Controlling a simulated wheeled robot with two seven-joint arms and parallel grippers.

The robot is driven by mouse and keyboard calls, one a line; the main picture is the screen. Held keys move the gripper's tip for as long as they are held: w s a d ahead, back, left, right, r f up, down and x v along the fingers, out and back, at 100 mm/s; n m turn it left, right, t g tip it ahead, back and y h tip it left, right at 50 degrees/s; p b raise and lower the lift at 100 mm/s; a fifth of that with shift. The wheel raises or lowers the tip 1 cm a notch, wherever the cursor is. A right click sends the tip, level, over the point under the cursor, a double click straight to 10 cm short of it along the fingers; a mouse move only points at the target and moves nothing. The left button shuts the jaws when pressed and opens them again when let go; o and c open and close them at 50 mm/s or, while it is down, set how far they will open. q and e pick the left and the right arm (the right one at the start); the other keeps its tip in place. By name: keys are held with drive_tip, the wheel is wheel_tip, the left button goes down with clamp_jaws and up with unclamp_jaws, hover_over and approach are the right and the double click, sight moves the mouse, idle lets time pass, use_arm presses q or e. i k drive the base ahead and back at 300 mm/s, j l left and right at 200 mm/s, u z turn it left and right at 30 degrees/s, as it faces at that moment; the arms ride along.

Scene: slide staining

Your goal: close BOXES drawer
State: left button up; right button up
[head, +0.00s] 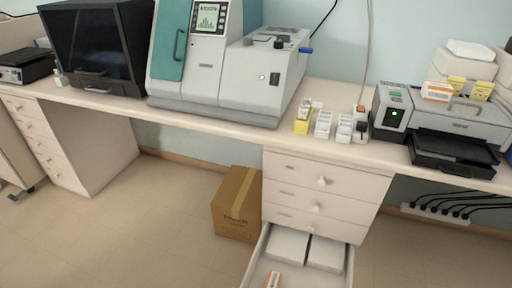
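A white drawer unit (324,188) stands under the counter, right of centre. Its bottom drawer (347,268) is pulled out toward me. The drawer's front panel is cut off by the lower picture edge. The drawers above it are shut and have pale knobs. I cannot read a BOXES label. Neither of my grippers shows in this view.
A cardboard box (238,204) stands on the floor just left of the open drawer. The counter (222,126) holds a large machine (266,75), small white racks (323,124) and a printer (455,125). Cables and a power strip (436,214) are at the right. The floor at left is clear.

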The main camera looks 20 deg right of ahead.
sight(303, 260)
drive_tip(key=k+l+u, duration=0.1)
drive_tip(key=l, duration=0.3)
drive_tip(key=k+l+u, duration=0.1)
drive_tip(key=k+l, duration=0.15)
drive_tip(key=l, duration=0.2)
drive_tip(key=k+l, duration=0.15)
drive_tip(key=l, duration=0.25)
drive_tip(key=k+l+u, duration=0.15)
drive_tip(key=l, duration=0.2)
drive_tip(key=i+j+z, duration=0.3)
drive_tip(key=j, duration=0.15)
